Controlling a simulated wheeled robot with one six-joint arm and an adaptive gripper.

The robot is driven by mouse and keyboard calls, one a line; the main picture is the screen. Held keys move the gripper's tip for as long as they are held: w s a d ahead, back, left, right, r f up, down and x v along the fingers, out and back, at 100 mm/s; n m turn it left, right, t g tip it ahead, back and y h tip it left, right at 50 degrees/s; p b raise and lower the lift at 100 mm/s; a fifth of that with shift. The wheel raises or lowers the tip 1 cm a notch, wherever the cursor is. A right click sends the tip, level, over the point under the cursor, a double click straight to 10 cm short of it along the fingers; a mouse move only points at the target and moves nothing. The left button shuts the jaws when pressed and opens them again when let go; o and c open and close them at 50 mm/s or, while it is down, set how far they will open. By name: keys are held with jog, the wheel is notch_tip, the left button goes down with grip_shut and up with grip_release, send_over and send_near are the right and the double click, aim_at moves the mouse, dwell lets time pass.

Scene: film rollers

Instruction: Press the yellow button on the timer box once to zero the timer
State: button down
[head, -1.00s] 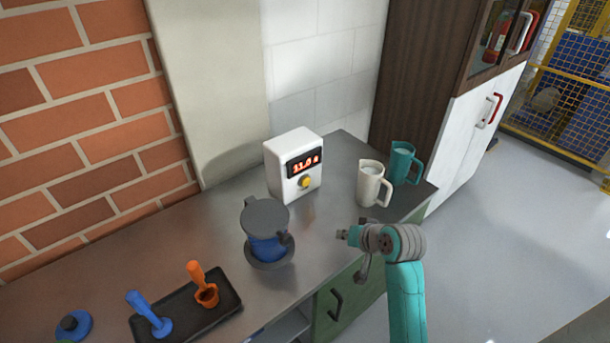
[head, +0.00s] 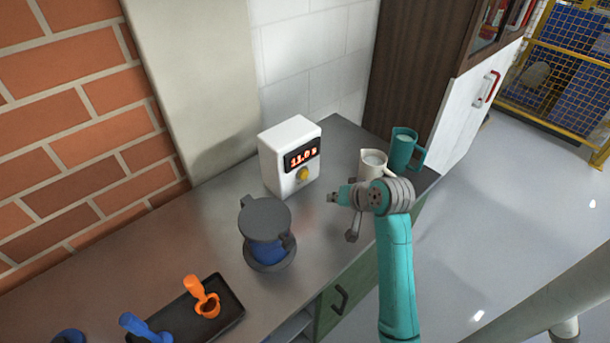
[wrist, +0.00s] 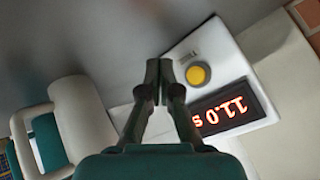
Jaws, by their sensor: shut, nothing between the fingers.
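The white timer box (head: 280,178) stands on the steel counter against the wall, its display (head: 301,158) lit red at 11.0 s. Its round yellow button (head: 303,174) sits on the front face below the display. The button also shows in the wrist view (wrist: 198,74), to the right of my fingertips, with the display (wrist: 226,106) below it. My gripper (head: 333,198) is shut and empty, in front of the box and to the right of the button. In the wrist view, the closed fingers (wrist: 159,72) point toward the box and appear apart from the button.
A cream jug (head: 372,162) and a teal jug (head: 404,150) stand right of the box, the cream one partly behind my arm. A grey-lidded blue container (head: 265,220) stands left of my gripper. A black tray (head: 226,318) holds blue and orange tools.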

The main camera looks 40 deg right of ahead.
jog(key=shift+w+a, duration=0.15)
jog(key=shift+w, duration=3.85)
jog(key=shift+w, duration=0.15)
jog(key=shift+w, duration=0.3)
jog(key=shift+w, duration=0.45)
jog(key=shift+s, duration=0.9)
jog(key=shift+s, duration=2.5)
